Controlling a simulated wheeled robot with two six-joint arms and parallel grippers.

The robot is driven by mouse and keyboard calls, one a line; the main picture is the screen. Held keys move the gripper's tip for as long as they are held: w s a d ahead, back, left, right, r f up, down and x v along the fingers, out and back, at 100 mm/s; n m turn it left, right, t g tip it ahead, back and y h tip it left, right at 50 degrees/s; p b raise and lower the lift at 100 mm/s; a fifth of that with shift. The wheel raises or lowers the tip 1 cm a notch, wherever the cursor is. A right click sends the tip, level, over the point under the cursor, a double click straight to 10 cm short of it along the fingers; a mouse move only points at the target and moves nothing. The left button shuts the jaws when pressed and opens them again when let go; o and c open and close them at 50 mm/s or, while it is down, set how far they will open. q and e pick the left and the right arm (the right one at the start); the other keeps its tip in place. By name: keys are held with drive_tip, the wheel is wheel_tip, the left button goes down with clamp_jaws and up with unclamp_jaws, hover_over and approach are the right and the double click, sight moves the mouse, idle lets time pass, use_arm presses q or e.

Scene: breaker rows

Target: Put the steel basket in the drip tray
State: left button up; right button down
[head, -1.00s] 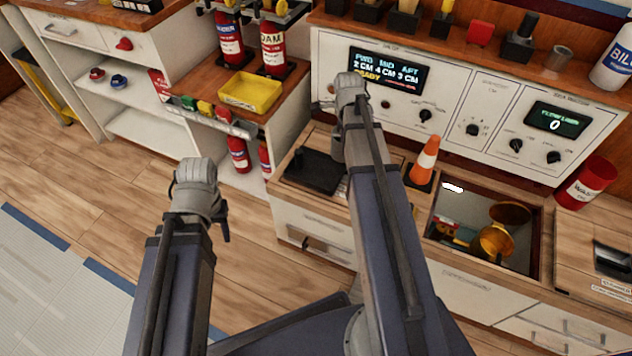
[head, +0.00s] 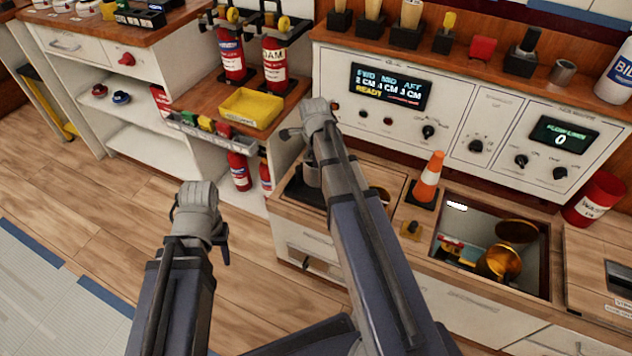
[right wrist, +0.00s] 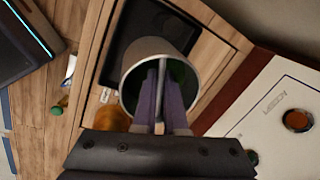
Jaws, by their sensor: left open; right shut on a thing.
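The steel basket (right wrist: 140,65) is a round, open-topped metal cup. My right gripper (right wrist: 162,72) is shut on its wall, one finger inside and one outside. In the head view the basket (head: 312,174) hangs beneath my right gripper (head: 314,150), which hides part of it. The drip tray is a flat black tray (head: 294,193) on the wooden counter, partly covered by the basket and arm. In the right wrist view the tray (right wrist: 122,28) shows behind the basket; I cannot tell whether they touch. My left gripper (head: 222,248) is open and empty above the floor.
An orange cone (head: 428,178) and a small yellow-based knob (head: 411,229) stand right of my right arm. Beyond them is an open sink-like recess (head: 470,225) with gold items inside. A control panel (head: 400,95) rises behind the tray.

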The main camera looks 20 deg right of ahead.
drive_tip(key=shift+f+b, duration=2.35)
drive_tip(key=shift+f, duration=0.6)
drive_tip(key=shift+f, duration=0.15)
drive_tip(key=c, duration=1)
unclamp_jaws()
drive_tip(key=r+p, duration=0.4)
drive_tip(key=s+r+p, duration=0.1)
drive_tip(key=r+p, duration=0.3)
drive_tip(key=s+a+r+p, duration=0.1)
drive_tip(key=r+p, duration=0.3)
drive_tip(key=shift+s+r, duration=0.1)
